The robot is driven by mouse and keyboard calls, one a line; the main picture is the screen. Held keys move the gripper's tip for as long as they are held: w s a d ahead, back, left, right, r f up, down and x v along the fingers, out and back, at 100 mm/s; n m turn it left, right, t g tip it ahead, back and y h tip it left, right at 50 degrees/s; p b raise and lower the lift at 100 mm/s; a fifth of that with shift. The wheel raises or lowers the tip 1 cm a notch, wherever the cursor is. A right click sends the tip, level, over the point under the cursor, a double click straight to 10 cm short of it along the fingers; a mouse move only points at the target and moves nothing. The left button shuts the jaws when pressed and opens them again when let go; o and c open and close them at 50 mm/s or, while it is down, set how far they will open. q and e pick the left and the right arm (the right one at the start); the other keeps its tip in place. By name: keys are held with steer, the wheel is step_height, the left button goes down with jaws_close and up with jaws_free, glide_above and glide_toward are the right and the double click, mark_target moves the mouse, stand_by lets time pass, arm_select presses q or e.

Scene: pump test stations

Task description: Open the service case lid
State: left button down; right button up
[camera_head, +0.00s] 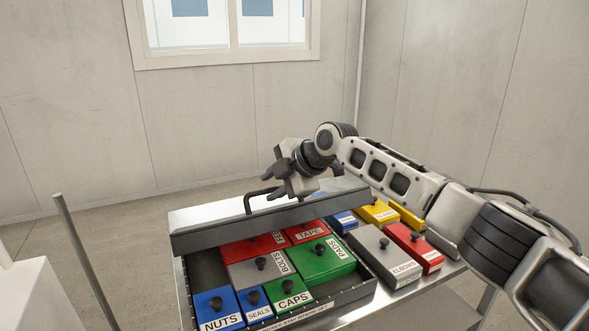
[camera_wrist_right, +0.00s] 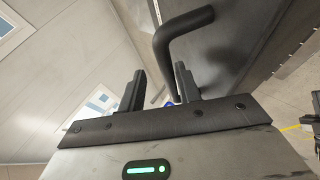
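The service case (camera_head: 370,287) is a dark tray on a metal table. Its dark lid (camera_head: 210,236) is raised across the back of the case, leaving the front compartments uncovered. A black bent handle (camera_head: 249,198) stands on the lid; it also shows in the right wrist view (camera_wrist_right: 187,28). My right gripper (camera_head: 287,174) is at the handle above the lid. In the wrist view its two fingers (camera_wrist_right: 160,88) are apart. The handle's bar runs down close to the right-hand finger, and I see no clear grip on it. My left gripper is not in view.
The case holds labelled blocks with black knobs, such as green PADS (camera_head: 322,262), grey BOLTS (camera_head: 258,271) and blue NUTS (camera_head: 216,307). Grey ELBOWS (camera_head: 378,256) and a red block (camera_head: 412,247) sit to the right. A grey post (camera_head: 86,262) stands at left.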

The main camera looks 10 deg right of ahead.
arm_select(q)
steer(key=b, duration=0.1)
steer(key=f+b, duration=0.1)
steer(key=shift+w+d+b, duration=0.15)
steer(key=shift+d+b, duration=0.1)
steer(key=shift+b, duration=0.05)
arm_select(e)
steer(key=v, duration=1.5)
steer(key=shift+s+d, duration=0.1)
steer(key=shift+s, duration=0.05)
